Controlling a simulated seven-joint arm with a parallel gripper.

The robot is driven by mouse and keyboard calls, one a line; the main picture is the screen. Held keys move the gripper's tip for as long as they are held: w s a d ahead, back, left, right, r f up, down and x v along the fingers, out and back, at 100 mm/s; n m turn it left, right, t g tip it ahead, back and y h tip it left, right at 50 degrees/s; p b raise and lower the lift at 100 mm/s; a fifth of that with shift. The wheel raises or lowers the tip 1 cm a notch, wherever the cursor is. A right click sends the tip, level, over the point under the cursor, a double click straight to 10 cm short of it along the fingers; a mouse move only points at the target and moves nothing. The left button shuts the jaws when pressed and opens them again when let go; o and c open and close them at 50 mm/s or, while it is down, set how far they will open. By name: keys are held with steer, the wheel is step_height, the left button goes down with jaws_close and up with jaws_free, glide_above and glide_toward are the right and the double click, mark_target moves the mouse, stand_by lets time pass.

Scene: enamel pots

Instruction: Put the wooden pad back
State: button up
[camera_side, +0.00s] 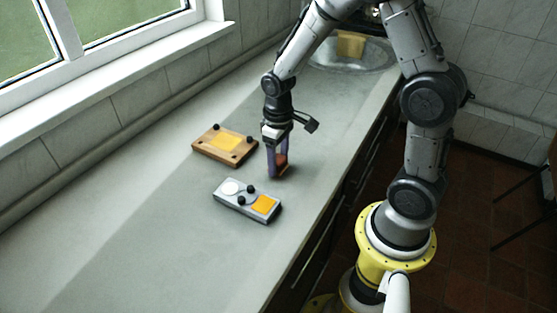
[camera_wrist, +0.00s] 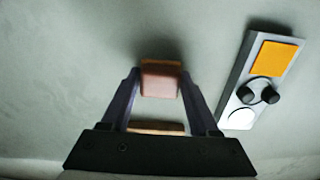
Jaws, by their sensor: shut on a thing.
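My gripper (camera_side: 276,165) points down just above the grey counter. Its purple fingers are shut on a small reddish-brown block (camera_side: 282,161), which looks like wood. In the wrist view the block (camera_wrist: 160,80) sits between the fingertips (camera_wrist: 158,88), with a dark shadow on the counter beside it. A brown strip also shows between the fingers nearer the wrist; I cannot tell whether it is part of the block. A brown wooden board (camera_side: 205,145) with a yellow square and dark knobs lies flat on the counter, left of my gripper.
A grey board (camera_side: 233,201) with an orange square, white disc and two black knobs lies nearer the camera; it also shows in the wrist view (camera_wrist: 238,97). A sink (camera_side: 378,58) with a yellowish thing (camera_side: 350,45) is at the back. The counter's near left is clear.

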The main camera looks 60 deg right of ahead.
mark_target(279, 159)
steer(key=shift+f, duration=0.3)
steer(key=o, duration=1.2)
steer(key=shift+r, duration=0.1)
step_height(279, 159, up, 12)
steer(key=s+a+r+t, duration=0.1)
steer(key=s+r+t, duration=0.1)
steer(key=s, duration=0.3)
steer(key=s+a+r+t, duration=0.1)
steer(key=s+a+r, duration=0.1)
steer(key=s, duration=0.3)
steer(key=s+a+r+t, duration=0.1)
steer(key=s+r+t, duration=0.1)
steer(key=s, duration=0.4)
steer(key=shift+a+r+t, duration=0.3)
steer(key=shift+a+r, duration=0.1)
steer(key=shift+r, duration=0.45)
